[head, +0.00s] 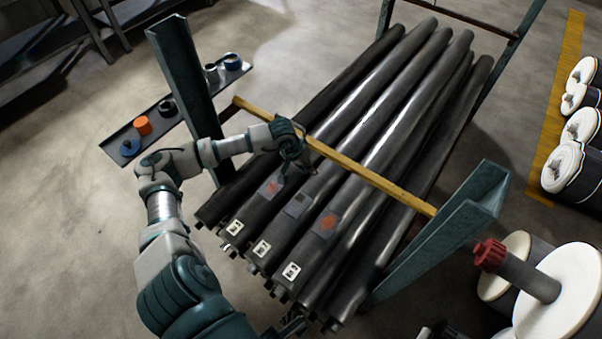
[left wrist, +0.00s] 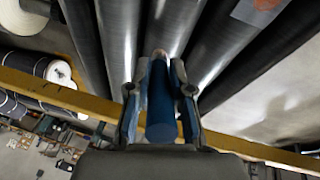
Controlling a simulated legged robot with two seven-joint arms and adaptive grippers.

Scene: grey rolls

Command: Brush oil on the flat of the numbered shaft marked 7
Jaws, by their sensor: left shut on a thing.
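Several long dark shafts (head: 375,120) lie side by side on a rack. Three carry white number labels near their front ends: a left one (head: 235,228), a middle one (head: 261,248) and a right one (head: 291,271); I cannot read the digits surely. Behind the labels are a left flat with a red mark (head: 270,187), a plain grey middle flat (head: 298,205) and a right flat with a red mark (head: 328,222). My left gripper (head: 291,166) is over the shafts, behind the middle flat. In the left wrist view it is shut on a blue cylindrical handle (left wrist: 161,118) with a pale tip.
A yellow bar (head: 370,177) crosses above the shafts, close to my left gripper. Teal posts (head: 185,75) (head: 440,235) stand at the rack's sides. A narrow shelf (head: 187,108) holds an orange cup (head: 142,125) and rings. White-ended rolls (head: 563,167) lie at right.

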